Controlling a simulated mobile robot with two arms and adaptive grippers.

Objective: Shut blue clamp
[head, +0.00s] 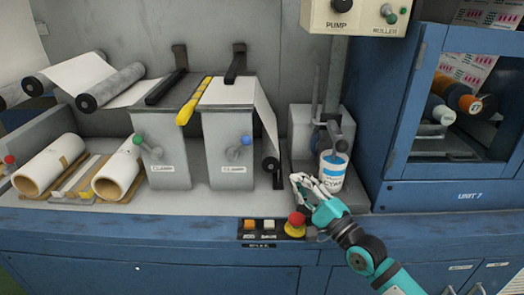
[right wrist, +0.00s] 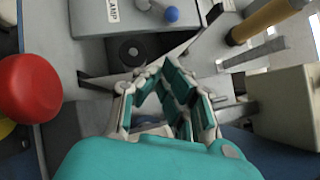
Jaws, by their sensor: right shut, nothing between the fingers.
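The blue clamp (head: 246,140) is a small lever with a blue knob on the front of the right grey block, above a label. Its lever sticks out to the side. Its blue knob also shows at the top of the right wrist view (right wrist: 171,14). A green-knobbed clamp (head: 138,139) sits on the left grey block. My right gripper (head: 299,182) is shut and empty, below and to the right of the blue clamp and apart from it. Its fingers (right wrist: 164,66) also show in the right wrist view. My left gripper is not in view.
A red button (head: 296,218) on a yellow base stands at the front edge, close to my right arm. A white can (head: 332,171) with a blue band stands beside the gripper. A dark roller (head: 270,165) hangs right of the block. White rolls (head: 48,166) lie at left.

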